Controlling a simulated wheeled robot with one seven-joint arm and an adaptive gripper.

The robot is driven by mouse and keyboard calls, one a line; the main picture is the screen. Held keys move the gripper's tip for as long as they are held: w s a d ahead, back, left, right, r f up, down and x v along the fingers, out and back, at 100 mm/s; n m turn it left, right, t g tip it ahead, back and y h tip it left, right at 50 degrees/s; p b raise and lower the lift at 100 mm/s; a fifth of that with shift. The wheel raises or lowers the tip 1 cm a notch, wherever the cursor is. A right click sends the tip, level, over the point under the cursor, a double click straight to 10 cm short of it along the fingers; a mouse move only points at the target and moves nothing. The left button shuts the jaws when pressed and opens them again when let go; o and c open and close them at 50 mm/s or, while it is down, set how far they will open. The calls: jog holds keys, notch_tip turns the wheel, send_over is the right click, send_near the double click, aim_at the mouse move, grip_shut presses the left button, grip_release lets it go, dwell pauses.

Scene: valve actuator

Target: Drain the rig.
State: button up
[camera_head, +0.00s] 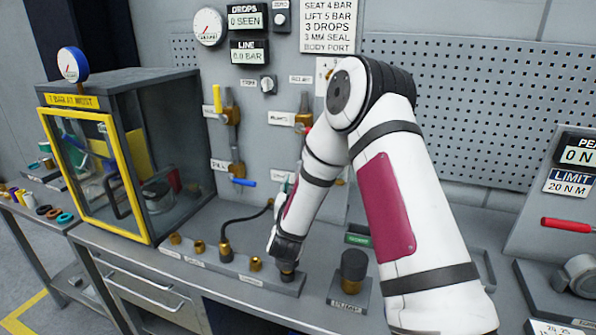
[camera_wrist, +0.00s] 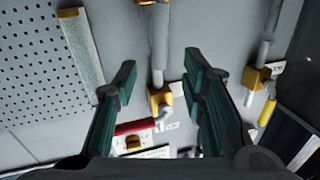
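Valves are mounted on the grey wall panel. One with a yellow lever (camera_head: 217,98) is at the upper left. A red lever (camera_head: 308,128) is partly hidden by my arm; the wrist view shows a red lever (camera_wrist: 134,127) by a brass valve body (camera_wrist: 160,98). The yellow lever (camera_wrist: 267,112) is at right there. My gripper (camera_wrist: 160,80) is open and empty, its fingers apart in front of the panel. The line display (camera_head: 249,52) reads 0.0 BAR.
A yellow-framed cabinet (camera_head: 100,175) stands at left. Brass fittings (camera_head: 198,247) and a black hose (camera_head: 245,219) are on the bench below. A pegboard (camera_head: 470,110) fills the wall at right. A dark knob on a block (camera_head: 353,268) stands near my arm.

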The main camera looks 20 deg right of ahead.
jog(key=x, duration=0.9)
jog(key=shift+w+d, duration=0.15)
jog(key=shift+w, duration=0.15)
grip_shut()
